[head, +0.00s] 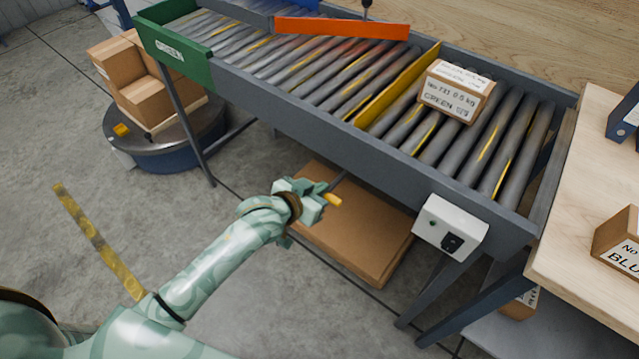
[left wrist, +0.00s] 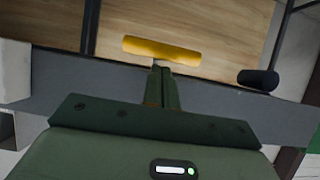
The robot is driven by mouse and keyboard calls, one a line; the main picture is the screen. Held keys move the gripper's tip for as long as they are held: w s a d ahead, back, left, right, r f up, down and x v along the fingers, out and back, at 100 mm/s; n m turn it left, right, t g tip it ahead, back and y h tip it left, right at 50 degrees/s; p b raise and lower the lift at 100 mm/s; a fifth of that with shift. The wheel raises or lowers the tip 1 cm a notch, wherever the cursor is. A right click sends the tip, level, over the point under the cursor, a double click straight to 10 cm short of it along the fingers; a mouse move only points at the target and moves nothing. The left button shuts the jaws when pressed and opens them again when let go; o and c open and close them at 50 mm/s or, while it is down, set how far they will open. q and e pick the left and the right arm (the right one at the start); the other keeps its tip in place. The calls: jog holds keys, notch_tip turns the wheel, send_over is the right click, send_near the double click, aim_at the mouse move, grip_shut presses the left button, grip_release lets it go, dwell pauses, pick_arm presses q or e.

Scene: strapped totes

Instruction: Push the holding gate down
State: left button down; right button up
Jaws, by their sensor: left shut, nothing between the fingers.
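The holding gate (head: 397,88) looks like the yellow plate standing up across the rollers, with a labelled GREEN box (head: 456,91) just to its right. A yellow handle (head: 333,200) on a dark rod sticks out below the conveyor's near rail; it also shows in the left wrist view (left wrist: 162,50). I cannot see how the rod joins the gate. My left gripper (head: 322,199) is shut and empty, right beside the handle. In the left wrist view its fingertips (left wrist: 160,72) overlap the handle's lower edge; I cannot tell whether they touch. My right gripper is out of view.
An orange bar (head: 341,28) crosses the rollers further up. A white control box (head: 450,227) hangs on the near rail. Flat cardboard (head: 352,225) lies under the conveyor. A wooden table (head: 585,215) stands at right. Cartons (head: 140,85) sit on a round blue base at left.

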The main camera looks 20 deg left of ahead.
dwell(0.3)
